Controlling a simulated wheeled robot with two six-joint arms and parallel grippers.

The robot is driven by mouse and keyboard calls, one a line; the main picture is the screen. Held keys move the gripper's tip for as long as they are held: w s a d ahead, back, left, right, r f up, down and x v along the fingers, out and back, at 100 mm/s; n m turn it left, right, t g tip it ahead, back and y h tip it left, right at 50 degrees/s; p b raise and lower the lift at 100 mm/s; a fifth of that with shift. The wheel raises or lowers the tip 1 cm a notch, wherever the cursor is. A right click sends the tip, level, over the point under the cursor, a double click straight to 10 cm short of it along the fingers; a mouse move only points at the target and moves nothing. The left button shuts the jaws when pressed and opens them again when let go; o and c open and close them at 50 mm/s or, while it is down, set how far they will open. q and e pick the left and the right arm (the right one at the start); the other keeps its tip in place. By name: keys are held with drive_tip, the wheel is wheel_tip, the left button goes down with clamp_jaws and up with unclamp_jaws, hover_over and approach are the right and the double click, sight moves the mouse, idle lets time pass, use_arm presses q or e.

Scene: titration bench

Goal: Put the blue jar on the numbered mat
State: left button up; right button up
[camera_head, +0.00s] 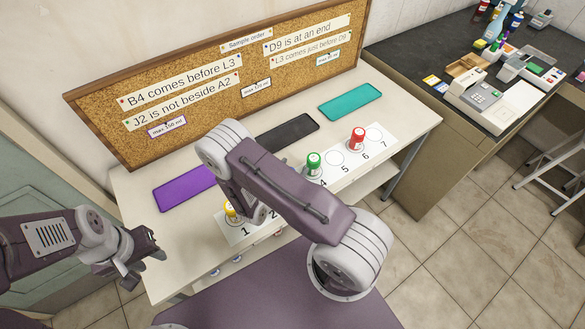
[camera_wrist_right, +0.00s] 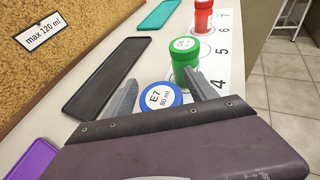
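The blue jar (camera_wrist_right: 160,97), its lid labelled E7 80 ml, shows in the right wrist view between the spread fingers of my right gripper (camera_wrist_right: 165,92). The jar's base is hidden. In the head view my right arm hides this jar and the gripper's fingertips. The white numbered mat (camera_head: 322,177) runs along the table's front; the jar appears near spot 3, but I cannot tell whether it rests there. My left gripper (camera_head: 160,248) looks open and empty, off the table's left side.
On the mat, a yellow jar (camera_head: 231,211) stands at 1, a green jar (camera_head: 314,163) at 4 and a red jar (camera_head: 357,138) at 6. Spots 5 and 7 are bare. Purple (camera_head: 184,189), black (camera_head: 288,131) and teal (camera_head: 350,101) pads lie behind, below the cork board (camera_head: 190,75).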

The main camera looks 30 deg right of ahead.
drive_tip(key=shift+r, duration=0.15)
drive_tip(key=shift+a+r, duration=0.15)
drive_tip(key=v, duration=1.2)
drive_tip(key=s+d+r+m+g+y, duration=0.2)
drive_tip(key=s+m+g+y, duration=0.1)
drive_tip(key=s+m+g, duration=0.3)
drive_tip(key=s+d+r+m+g+y, duration=0.2)
drive_tip(key=s+m+g, duration=0.25)
drive_tip(key=m, duration=0.35)
drive_tip(key=w+a+r+m+t+y, duration=0.3)
drive_tip(key=m+y, duration=0.3)
drive_tip(key=m, duration=0.4)
drive_tip(key=shift+a+r+m+t+y+b, duration=0.35)
drive_tip(key=shift+a+r+t, duration=0.2)
drive_tip(key=shift+r+t, duration=0.25)
drive_tip(key=shift+w, duration=0.1)
